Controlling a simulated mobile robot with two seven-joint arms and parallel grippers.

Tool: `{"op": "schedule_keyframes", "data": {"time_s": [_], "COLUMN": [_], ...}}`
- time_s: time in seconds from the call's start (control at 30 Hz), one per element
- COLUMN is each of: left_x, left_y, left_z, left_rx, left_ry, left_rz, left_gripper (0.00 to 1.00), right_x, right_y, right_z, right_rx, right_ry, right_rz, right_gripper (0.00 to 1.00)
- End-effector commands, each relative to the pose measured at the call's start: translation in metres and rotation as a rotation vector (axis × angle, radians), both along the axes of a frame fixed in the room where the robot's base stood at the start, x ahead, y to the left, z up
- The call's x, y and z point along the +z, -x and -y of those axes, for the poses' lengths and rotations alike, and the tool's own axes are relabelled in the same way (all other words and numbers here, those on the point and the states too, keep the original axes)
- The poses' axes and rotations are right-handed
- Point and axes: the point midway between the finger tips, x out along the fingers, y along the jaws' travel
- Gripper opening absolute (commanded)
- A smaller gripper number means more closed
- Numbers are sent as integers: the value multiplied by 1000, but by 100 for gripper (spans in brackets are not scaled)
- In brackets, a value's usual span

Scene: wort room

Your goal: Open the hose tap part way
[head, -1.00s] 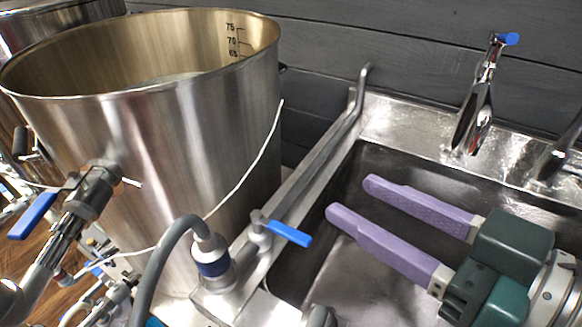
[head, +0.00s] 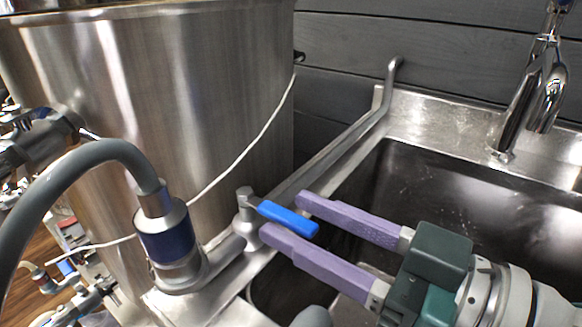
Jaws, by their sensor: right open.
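The hose tap has a metal body (head: 246,207) on the rail at the sink's left edge, with a blue lever (head: 288,218) pointing right and slightly toward me. A thick grey hose (head: 75,172) arches to a fitting with a dark blue band (head: 168,240) beside the tap. My right gripper (head: 284,218) comes in from the right, with its two purple fingers open. In the head view the blue lever lies between the fingertips, with a finger on each side. I cannot tell whether either finger touches it. My left gripper is out of view.
A large steel kettle (head: 200,110) stands behind the hose fitting, with a thin white cord (head: 245,150) running down across it. A metal sink basin (head: 440,180) lies to the right. A chrome faucet (head: 540,90) stands at its back.

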Motion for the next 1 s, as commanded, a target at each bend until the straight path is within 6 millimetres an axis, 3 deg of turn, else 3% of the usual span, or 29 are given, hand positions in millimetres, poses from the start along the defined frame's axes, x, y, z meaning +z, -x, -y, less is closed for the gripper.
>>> {"op": "schedule_keyframes", "data": {"time_s": [0.17,0.43,0.9,1.0], "left_x": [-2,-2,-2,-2], "left_y": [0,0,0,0], "left_z": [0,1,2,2], "left_rx": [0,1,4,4], "left_ry": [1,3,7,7], "left_rz": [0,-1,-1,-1], "left_gripper": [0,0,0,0], "right_x": [0,0,0,0], "right_y": [-9,-10,-10,-10], "right_z": [-12,-14,-14,-13], "right_rx": [0,0,0,0], "right_ry": [-1,1,1,1], "right_rz": [-1,-1,-1,-1], "right_gripper": [51,51,0,0]}}
